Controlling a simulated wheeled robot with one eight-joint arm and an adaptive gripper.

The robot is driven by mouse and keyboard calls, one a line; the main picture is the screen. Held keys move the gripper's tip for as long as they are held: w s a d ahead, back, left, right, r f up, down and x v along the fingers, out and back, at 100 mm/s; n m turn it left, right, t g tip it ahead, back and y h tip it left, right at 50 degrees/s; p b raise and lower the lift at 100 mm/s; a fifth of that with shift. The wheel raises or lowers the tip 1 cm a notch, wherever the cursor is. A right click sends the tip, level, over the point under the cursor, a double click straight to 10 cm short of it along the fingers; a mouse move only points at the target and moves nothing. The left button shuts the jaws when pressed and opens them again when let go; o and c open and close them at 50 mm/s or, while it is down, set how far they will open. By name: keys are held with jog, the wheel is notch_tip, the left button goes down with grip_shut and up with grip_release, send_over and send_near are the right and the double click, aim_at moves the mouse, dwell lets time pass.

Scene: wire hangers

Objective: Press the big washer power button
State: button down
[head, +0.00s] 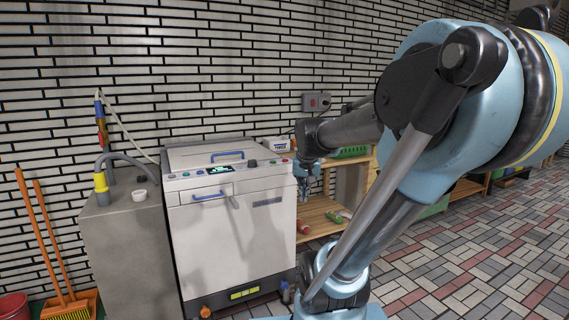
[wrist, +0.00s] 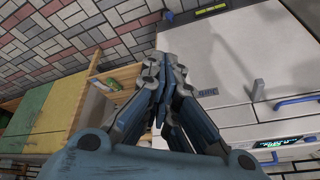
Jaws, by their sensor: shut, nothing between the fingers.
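The big washer (head: 235,240) is a white boxy machine against the brick wall. Its sloped top panel (head: 195,174) carries a lit display (head: 220,170), a dark knob and several small buttons, including a red one (head: 285,160) near the right end. I cannot tell which button is the power button. My gripper (head: 307,188) is at the washer's right front corner, below panel height, and looks apart from it. In the wrist view my gripper (wrist: 165,65) is shut and empty, with the washer's white front (wrist: 235,65) beyond and to the right.
A grey cabinet (head: 125,250) with a hose and tap stands left of the washer. A wooden shelf (head: 318,215) with bottles is on the right, close to my gripper. A blue handle (head: 227,155) rises from the washer's lid. Open brick floor (head: 450,250) lies to the right.

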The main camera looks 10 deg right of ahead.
jog(key=w+r+m+t, duration=0.15)
jog(key=w+r, duration=0.25)
jog(key=w, duration=0.5)
jog(key=w+r+m+t, duration=0.15)
jog(key=w+r, duration=0.25)
jog(key=w, duration=0.5)
notch_tip(320, 180, up, 5)
jog(key=m+t, duration=0.2)
jog(key=m, duration=0.2)
send_over(285, 160)
jog(key=w+d, duration=0.1)
jog(key=shift+d+h, duration=0.1)
jog(key=shift+h, duration=0.2)
jog(key=shift+f, duration=0.1)
jog(key=shift+f, duration=4.25)
jog(key=shift+f, duration=0.75)
jog(key=shift+r, duration=0.85)
jog(key=shift+r, duration=0.1)
